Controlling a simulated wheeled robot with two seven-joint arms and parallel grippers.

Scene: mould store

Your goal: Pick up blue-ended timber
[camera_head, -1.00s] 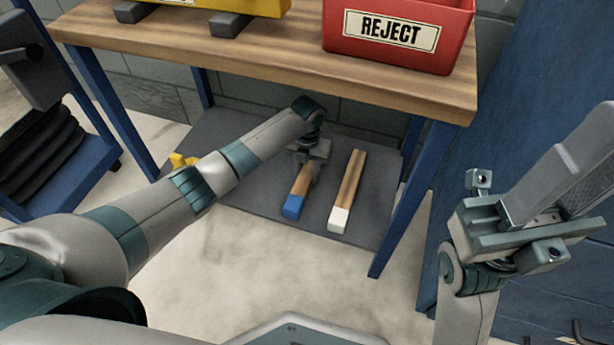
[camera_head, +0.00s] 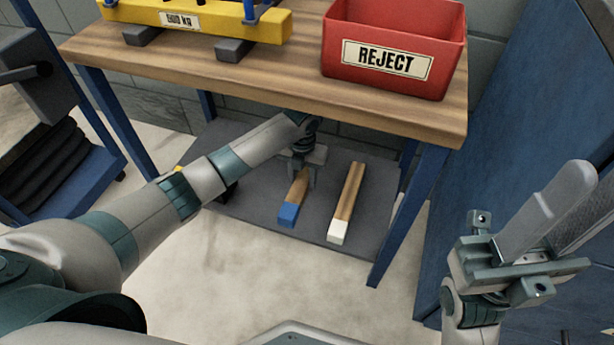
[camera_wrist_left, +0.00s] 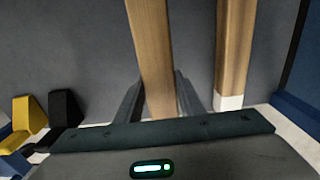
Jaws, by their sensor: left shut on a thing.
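The blue-ended timber (camera_head: 296,192) is over the low grey shelf under the bench, its blue end towards me. My left gripper (camera_head: 303,176) reaches down under the bench and is shut on it, with a finger on each side. In the left wrist view the timber (camera_wrist_left: 152,50) runs between the two fingers (camera_wrist_left: 158,97), its blue end hidden by the gripper body. I cannot tell whether it is clear of the shelf. My right gripper (camera_head: 562,205) is raised at the right, away from the timbers; its finger gap is unclear.
A white-ended timber (camera_head: 346,205) lies just right of the held one. The bench (camera_head: 260,85) overhangs, bearing a red REJECT bin (camera_head: 395,45) and a yellow weight-marked frame (camera_head: 210,22). Blue legs flank the grey shelf (camera_head: 245,208). Yellow (camera_wrist_left: 30,117) and black (camera_wrist_left: 65,108) blocks show at left.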

